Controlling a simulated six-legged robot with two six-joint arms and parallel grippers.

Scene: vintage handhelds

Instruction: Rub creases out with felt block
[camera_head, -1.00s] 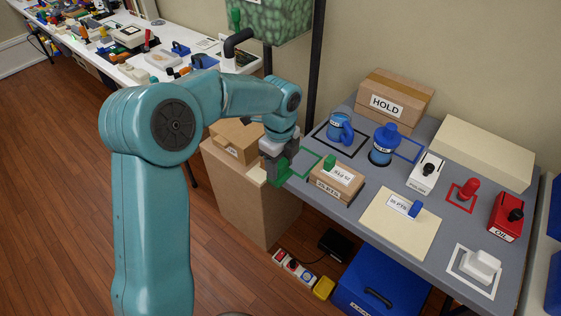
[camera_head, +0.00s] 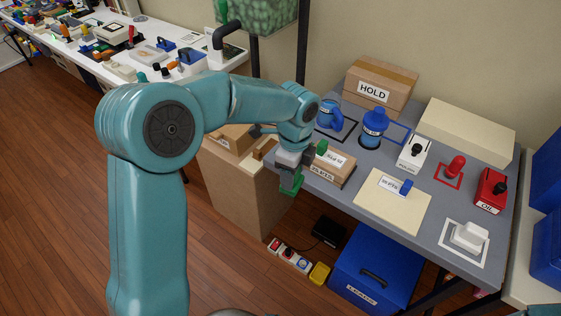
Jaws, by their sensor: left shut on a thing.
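My left gripper (camera_head: 289,172) hangs at the front left edge of the grey table (camera_head: 345,205). It is shut on a green thing (camera_head: 291,183), partly hidden by the fingers. I cannot tell from its shape whether this is the felt block. A cream sheet (camera_head: 407,217) lies flat on the table, to the right of the gripper and apart from it. A white labelled piece with a blue knob (camera_head: 405,187) lies on the sheet. Creases are too small to make out. My right gripper is not in view.
A small cardboard box with a green knob (camera_head: 334,171) stands close to my gripper. A blue crate (camera_head: 378,262) is below.

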